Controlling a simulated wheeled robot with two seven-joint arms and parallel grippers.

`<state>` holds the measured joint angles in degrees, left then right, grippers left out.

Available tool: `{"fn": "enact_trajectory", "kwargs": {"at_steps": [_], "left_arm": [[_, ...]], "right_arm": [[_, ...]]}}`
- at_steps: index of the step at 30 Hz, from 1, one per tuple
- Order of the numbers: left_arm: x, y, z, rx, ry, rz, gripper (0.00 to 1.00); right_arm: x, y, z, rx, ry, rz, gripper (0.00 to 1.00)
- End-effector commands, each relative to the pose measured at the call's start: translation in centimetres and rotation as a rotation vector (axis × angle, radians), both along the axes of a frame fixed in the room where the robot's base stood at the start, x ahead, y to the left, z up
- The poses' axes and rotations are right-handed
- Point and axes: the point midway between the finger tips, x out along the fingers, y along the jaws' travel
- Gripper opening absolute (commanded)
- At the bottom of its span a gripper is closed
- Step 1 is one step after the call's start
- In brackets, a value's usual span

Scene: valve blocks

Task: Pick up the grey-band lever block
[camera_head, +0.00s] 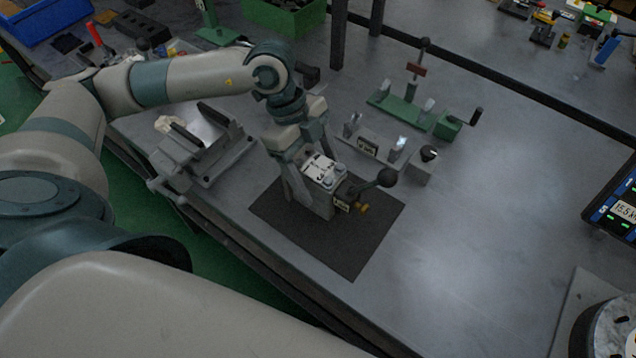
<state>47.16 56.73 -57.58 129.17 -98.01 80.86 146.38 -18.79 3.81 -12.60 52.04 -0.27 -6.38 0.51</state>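A grey valve block (322,205) with a pale printed top stands on a dark mat (359,248). Its lever ends in a black ball on the right, and a brass-coloured fitting shows below it. I cannot make out a grey band clearly. My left gripper (311,172) reaches down from above, with its fingers apart at the left and far sides of the block. The far finger is partly hidden behind the block. I cannot tell whether the fingers press on it. My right gripper is not in view.
A grey clamp fixture (368,149) and a green-based lever device (405,110) stand behind the block. A grey vise (203,150) is to its left. A display (615,205) is at the right edge. The table right of the mat is clear.

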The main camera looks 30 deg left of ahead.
Motion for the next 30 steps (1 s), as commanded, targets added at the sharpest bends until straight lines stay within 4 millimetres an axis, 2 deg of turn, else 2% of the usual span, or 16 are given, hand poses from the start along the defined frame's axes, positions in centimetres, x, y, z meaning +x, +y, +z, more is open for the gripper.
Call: {"fn": "enact_trajectory", "kwargs": {"at_steps": [9,18,30], "left_arm": [[-0.01,0.01,0.01,0.0,0.0,0.0,0.69],[-0.01,0.02,0.0,0.0,0.0,0.0,0.0],[0.11,-0.02,0.28,-0.003,-0.004,0.001,0.0]], "right_arm": [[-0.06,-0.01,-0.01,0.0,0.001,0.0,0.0],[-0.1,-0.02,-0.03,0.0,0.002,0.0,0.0],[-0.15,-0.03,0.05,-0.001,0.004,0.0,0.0]]}}
